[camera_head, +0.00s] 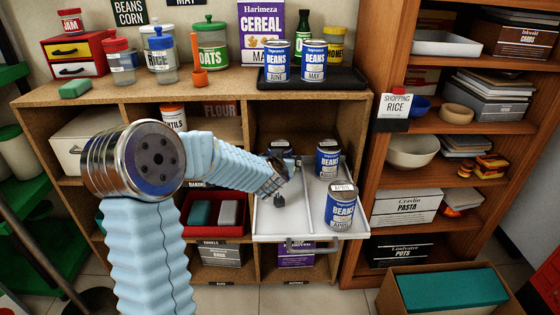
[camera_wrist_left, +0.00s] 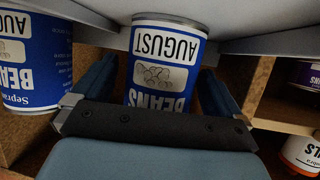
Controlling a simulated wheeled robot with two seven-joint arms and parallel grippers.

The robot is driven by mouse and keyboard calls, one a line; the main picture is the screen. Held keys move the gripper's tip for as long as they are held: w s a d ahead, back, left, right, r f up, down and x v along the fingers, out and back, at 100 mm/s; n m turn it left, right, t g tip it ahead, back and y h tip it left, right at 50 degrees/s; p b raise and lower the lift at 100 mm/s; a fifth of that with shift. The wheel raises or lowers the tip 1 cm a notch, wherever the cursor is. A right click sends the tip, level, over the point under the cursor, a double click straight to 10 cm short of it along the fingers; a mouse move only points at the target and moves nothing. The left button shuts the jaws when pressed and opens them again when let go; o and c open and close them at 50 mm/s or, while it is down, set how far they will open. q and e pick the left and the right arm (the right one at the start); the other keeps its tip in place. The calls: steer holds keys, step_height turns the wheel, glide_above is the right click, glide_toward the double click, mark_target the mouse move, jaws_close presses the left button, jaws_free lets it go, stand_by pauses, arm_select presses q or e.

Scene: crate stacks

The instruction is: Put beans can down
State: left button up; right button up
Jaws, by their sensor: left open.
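A blue and white beans can marked AUGUST (camera_wrist_left: 163,62) shows in the left wrist view between the two fingers of my left gripper (camera_wrist_left: 156,92). The fingers are apart, one on each side of the can. In the head view my left gripper (camera_head: 281,172) reaches into the rear left part of a pulled-out white drawer (camera_head: 272,222) with a divider. A beans can (camera_head: 281,147) there is partly hidden behind it. Right of the divider stand another beans can (camera_head: 328,160) and, nearer the front, one marked APRIL (camera_head: 340,209). My right gripper is out of view.
On the shelf top, a black tray (camera_head: 345,80) holds beans cans marked JUNE (camera_head: 277,62) and MAY (camera_head: 314,62). The drawer's front left is clear. An orange-brown bookcase (camera_head: 375,165) stands close at right.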

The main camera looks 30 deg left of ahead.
arm_select(q)
steer(key=shift+r+p, duration=0.5)
steer(key=shift+r, duration=0.4)
steer(key=v, duration=1.1)
steer(key=shift+s+d+f, duration=0.2)
steer(key=shift+s+f, duration=0.05)
steer(key=shift+s, duration=0.2)
